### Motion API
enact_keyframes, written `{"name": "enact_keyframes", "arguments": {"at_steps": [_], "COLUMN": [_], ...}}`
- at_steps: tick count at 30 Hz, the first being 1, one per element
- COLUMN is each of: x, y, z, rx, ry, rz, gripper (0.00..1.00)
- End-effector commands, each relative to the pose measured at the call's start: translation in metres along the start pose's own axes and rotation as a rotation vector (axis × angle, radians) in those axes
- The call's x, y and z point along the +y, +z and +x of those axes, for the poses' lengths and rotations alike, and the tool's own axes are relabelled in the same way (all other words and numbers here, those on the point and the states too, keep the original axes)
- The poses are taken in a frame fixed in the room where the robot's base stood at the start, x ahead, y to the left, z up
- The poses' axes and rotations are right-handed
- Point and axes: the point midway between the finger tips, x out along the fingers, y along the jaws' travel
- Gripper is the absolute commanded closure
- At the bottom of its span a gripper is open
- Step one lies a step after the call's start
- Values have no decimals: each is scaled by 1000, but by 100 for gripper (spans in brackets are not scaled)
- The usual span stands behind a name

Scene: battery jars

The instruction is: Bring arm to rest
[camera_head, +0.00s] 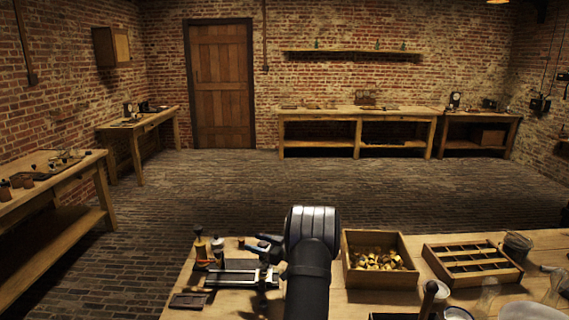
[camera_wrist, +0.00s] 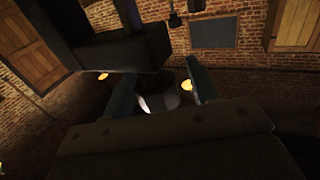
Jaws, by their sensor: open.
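My arm rises black from the bottom middle of the head view, over the front workbench. I cannot make out my gripper's fingers in that view. In the wrist view my gripper (camera_wrist: 161,74) shows two bluish fingers standing apart. I see no held object between them; only a dark gap and a pale, bright shape show there. The wrist camera faces brick walls and wooden doors, seen at a tilt, rather than the bench top.
On the front workbench (camera_head: 345,298), a wooden box (camera_head: 411,272) of brass pieces and a divided tray (camera_head: 516,275) stand right of my arm. Glassware (camera_head: 553,287) and a white bowl (camera_head: 525,311) are at the far right. A metal fixture (camera_head: 232,278) and a bottle (camera_head: 200,250) are left.

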Motion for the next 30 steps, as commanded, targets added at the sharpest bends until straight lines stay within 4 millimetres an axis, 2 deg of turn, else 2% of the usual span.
{"name": "enact_keyframes", "arguments": {"at_steps": [19,24,30], "x": [7,-6,-21], "y": [0,0,0], "z": [-1,-35,-66], "rx": [-1,-1,0], "ry": [434,439,437], "rz": [2,2,1], "gripper": [46,46,46]}}
